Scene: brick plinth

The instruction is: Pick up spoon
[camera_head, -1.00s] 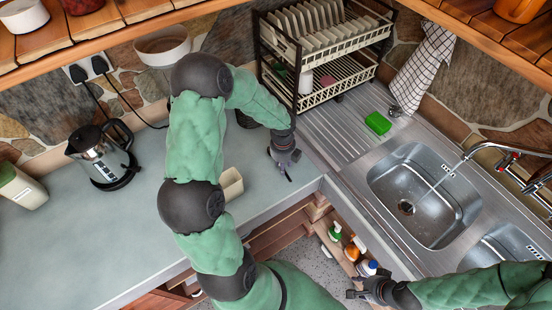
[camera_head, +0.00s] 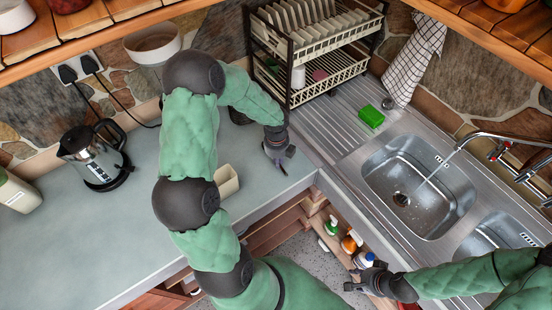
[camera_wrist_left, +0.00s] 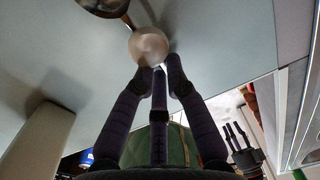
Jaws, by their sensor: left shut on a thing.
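My left gripper (camera_head: 281,166) is over the counter near its inner corner, left of the sink. In the left wrist view its dark fingers (camera_wrist_left: 159,76) are closed together. In the head view the spoon is too small and covered to make out. I cannot tell whether it touches the counter. My right gripper (camera_head: 354,283) is at the lower right, in front of the sink unit, with its fingers apart and empty.
A cream block-like container (camera_head: 227,181) stands beside my left arm. A kettle (camera_head: 93,158) is at the left. A dish rack (camera_head: 320,70), green sponge (camera_head: 371,116) and sink (camera_head: 420,185) lie to the right. Bottles (camera_head: 350,242) stand on a low shelf. The left counter is mostly clear.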

